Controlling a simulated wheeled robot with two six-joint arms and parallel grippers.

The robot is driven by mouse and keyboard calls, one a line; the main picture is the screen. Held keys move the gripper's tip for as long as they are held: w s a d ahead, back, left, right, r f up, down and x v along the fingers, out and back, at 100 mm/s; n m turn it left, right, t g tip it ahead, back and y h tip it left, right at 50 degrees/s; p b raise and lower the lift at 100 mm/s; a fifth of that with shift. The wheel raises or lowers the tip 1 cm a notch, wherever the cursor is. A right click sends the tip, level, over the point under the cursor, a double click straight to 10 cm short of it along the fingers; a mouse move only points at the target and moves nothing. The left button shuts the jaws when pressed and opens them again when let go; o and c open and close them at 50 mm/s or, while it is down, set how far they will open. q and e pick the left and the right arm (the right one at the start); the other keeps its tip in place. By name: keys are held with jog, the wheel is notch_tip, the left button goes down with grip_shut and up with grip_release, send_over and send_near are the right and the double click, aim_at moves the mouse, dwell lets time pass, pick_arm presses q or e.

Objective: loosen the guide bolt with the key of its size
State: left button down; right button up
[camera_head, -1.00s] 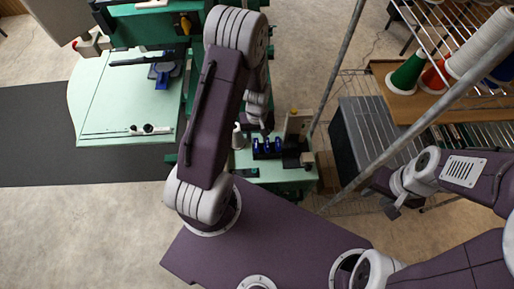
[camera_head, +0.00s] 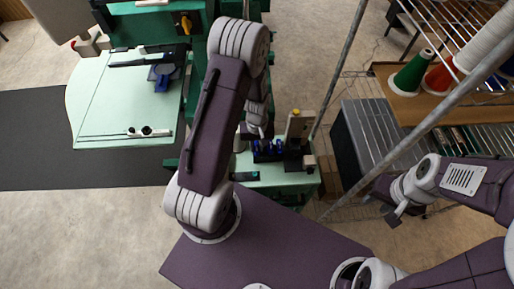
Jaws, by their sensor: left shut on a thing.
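A black holder (camera_head: 264,158) with several blue-handled keys (camera_head: 268,147) stands on the pale green shelf in the middle of the head view. My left gripper (camera_head: 263,134) is right above the holder, partly hidden by its own arm. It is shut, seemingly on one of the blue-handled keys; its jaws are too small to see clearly. My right gripper (camera_head: 391,213) hangs at the right, beside the dark box, away from the keys. Its jaws cannot be made out. I cannot pick out the guide bolt in this view.
A green machine with a pale green table (camera_head: 115,95) stands at the left. A dark box (camera_head: 368,135) and a wire rack with thread cones (camera_head: 412,72) are at the right, behind a slanting metal post (camera_head: 345,65). The floor at lower left is clear.

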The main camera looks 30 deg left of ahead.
aim_at(257, 146)
pick_arm(q)
jog(key=shift+w, duration=0.15)
jog(key=shift+r, duration=0.35)
jog(key=shift+r+p, duration=0.8)
jog(key=shift+p, duration=0.25)
jog(key=shift+r+p, duration=1.95)
jog(key=shift+r, duration=0.25)
jog(key=shift+f, duration=0.1)
